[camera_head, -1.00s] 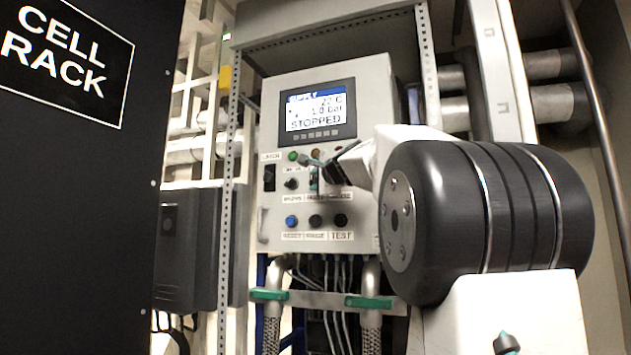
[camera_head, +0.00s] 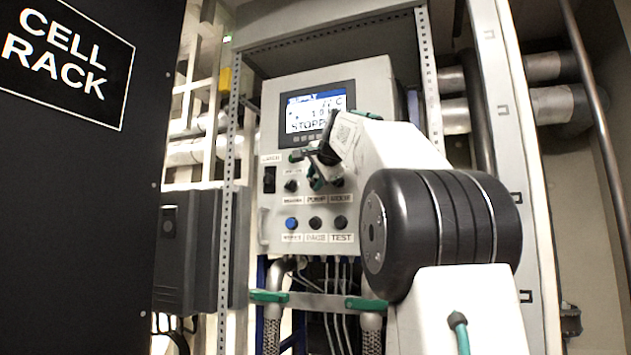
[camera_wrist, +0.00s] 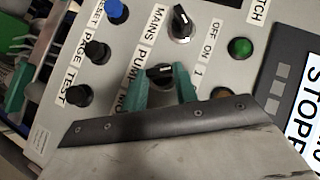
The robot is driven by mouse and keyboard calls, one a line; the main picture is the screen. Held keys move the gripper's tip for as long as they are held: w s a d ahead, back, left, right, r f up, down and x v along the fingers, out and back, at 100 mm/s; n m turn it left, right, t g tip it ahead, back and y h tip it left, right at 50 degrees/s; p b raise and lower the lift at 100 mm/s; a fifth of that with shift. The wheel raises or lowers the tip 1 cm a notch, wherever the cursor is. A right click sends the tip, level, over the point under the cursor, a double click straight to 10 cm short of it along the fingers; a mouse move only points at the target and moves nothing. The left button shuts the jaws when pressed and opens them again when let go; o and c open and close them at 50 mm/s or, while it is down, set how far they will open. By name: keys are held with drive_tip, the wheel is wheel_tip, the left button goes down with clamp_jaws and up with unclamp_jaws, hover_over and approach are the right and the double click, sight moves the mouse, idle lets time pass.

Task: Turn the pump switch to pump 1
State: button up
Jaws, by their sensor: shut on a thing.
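The pump switch (camera_wrist: 160,73) is a black rotary knob on the grey control panel, above the PUMP label in the head view. A small pale mark shows on it, but its exact setting is unclear. My gripper (camera_wrist: 164,84) has green fingertips, one on each side of the knob, and is shut on it in the wrist view. In the head view my gripper (camera_head: 315,176) is at the panel and hides most of the switch. The display (camera_head: 306,112) reads STOPPED, its right part covered by my arm.
The mains knob (camera_wrist: 181,22) and a green lamp (camera_wrist: 240,47) are close to my gripper. Below are the blue reset button (camera_head: 291,223) and black page and test buttons. The black cell rack (camera_head: 80,200) stands left, and a perforated cabinet post (camera_head: 433,100) stands right.

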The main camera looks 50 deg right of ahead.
drive_tip(key=shift+w+r+n+g, duration=0.1)
drive_tip(key=shift+w+n+g, duration=0.05)
drive_tip(key=shift+n+g, duration=0.65)
drive_tip(key=shift+g, duration=0.4)
drive_tip(key=o, duration=1)
drive_tip(key=shift+r, duration=0.1)
drive_tip(key=v, duration=0.7)
drive_tip(key=shift+s+a, duration=0.25)
drive_tip(key=shift+s, duration=0.1)
